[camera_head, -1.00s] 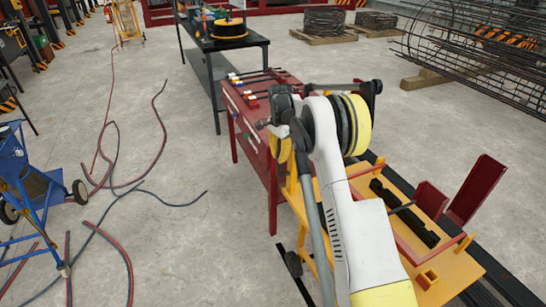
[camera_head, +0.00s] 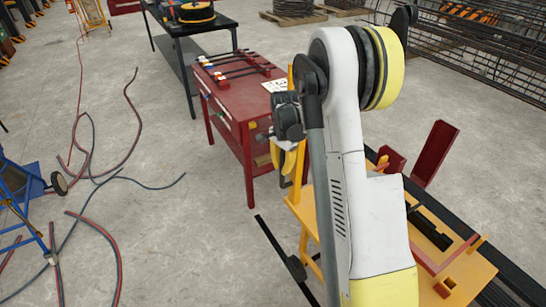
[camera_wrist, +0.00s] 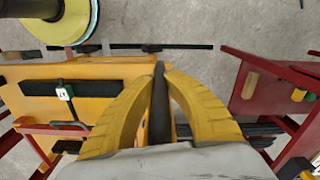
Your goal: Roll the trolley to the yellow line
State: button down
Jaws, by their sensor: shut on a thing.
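The trolley (camera_head: 437,232) is an orange frame with a deck, dark slots and a red rod, in the lower right of the head view. Its side foot sits on a dark floor rail (camera_head: 268,232). In the wrist view the trolley (camera_wrist: 45,75) lies left of and beneath my gripper. My gripper (camera_wrist: 159,72) has its yellow fingers shut around a narrow dark upright piece (camera_wrist: 158,105), apparently part of the trolley. In the head view my arm largely hides the gripper near the trolley's upright post. I cannot make out the yellow line.
A red workbench (camera_head: 240,97) with rods stands just beyond the trolley. A black table (camera_head: 190,27) is behind it. Hoses (camera_head: 100,165) and a blue cart (camera_head: 22,190) lie left. A rebar cage (camera_head: 480,45) is at upper right.

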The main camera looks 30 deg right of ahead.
jog(key=shift+s+d, duration=0.1)
jog(key=shift+s, duration=2.15)
jog(key=c, duration=1.4)
grip_release()
jog(key=shift+d, duration=0.1)
jog(key=shift+o, duration=0.2)
notch_tip(320, 180, up, 12)
